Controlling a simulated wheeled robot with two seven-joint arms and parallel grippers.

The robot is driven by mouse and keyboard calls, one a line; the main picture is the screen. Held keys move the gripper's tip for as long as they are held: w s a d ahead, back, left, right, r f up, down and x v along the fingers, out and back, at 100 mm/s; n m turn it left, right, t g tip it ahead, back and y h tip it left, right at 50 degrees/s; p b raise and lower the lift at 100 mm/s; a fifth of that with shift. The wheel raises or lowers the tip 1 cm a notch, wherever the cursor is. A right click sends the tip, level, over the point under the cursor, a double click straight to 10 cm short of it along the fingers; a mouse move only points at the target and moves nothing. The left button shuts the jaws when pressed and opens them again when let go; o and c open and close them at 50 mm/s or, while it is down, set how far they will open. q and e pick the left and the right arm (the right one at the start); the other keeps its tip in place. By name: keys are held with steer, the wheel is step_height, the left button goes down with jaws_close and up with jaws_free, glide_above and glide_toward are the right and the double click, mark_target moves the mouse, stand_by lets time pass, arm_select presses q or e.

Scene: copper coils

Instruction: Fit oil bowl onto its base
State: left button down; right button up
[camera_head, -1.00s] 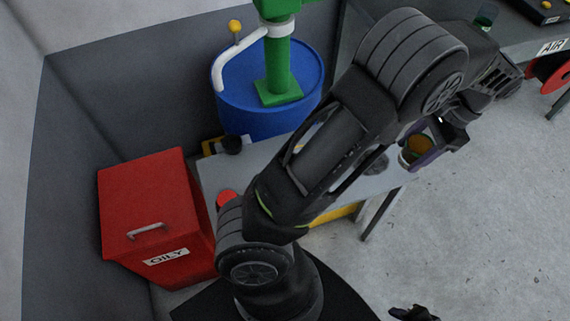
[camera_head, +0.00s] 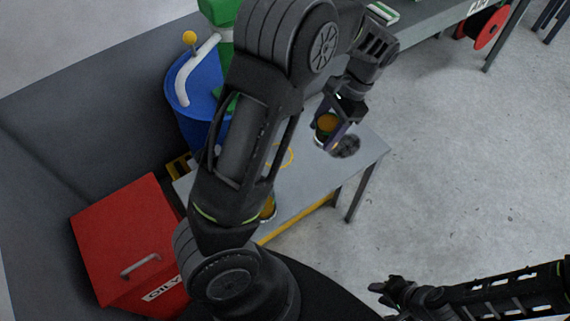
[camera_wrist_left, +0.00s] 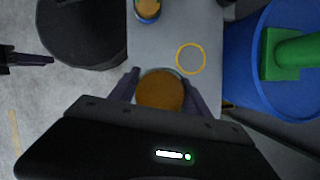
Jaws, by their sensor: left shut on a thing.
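A clear bowl with amber oil (camera_head: 326,126) is between the purple fingers of my left gripper (camera_head: 333,133), which is shut on it. In the left wrist view the same amber bowl (camera_wrist_left: 160,90) sits between the fingertips of the left gripper (camera_wrist_left: 160,84), above the grey table. I cannot tell whether it touches the tabletop. A second amber-filled cup (camera_head: 268,208) stands on the table near its front edge, partly behind my left arm; it also shows in the left wrist view (camera_wrist_left: 148,9). I cannot make out which part is the base. My right gripper (camera_head: 388,291) is low on the right, empty.
Open floor lies right.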

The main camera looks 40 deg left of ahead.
arm_select(q)
steer(key=s+a+f+m, duration=0.1)
steer(key=s+a+f, duration=0.3)
steer(key=s+a, duration=0.4)
steer(key=shift+a+f, duration=0.25)
steer(key=shift+a, duration=0.75)
steer(key=shift+f+b, duration=0.35)
steer(key=shift+f, duration=2.8)
steer(key=shift+f, duration=1.85)
